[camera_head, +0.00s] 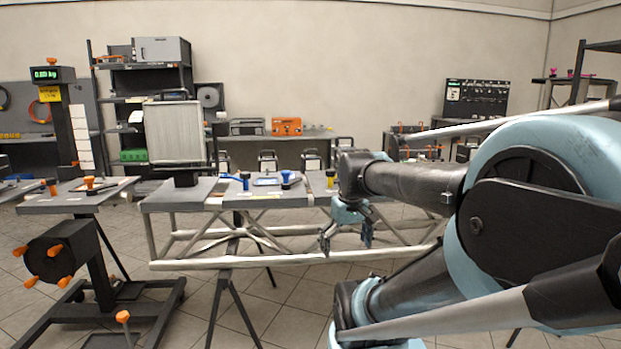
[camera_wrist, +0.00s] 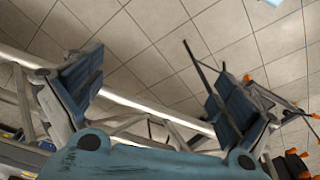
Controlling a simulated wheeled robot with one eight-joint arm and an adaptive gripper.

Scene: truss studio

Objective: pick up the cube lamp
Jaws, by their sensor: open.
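I cannot pick out a cube lamp with certainty in either view. My gripper (camera_head: 346,236) hangs in front of the long truss-framed bench (camera_head: 175,199), with its fingers pointing down. In the wrist view my gripper (camera_wrist: 160,95) has its two blue fingers spread wide, with nothing between them but tiled floor and a pale truss bar beyond. My arm hides the right end of the bench in the head view.
A large pale ribbed box (camera_head: 173,132) stands on the bench's left part, with blue-knobbed fittings (camera_head: 245,180) to its right. A dark wheeled stand with orange knobs (camera_head: 48,257) is at left. Shelves and a back table (camera_head: 325,135) line the wall.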

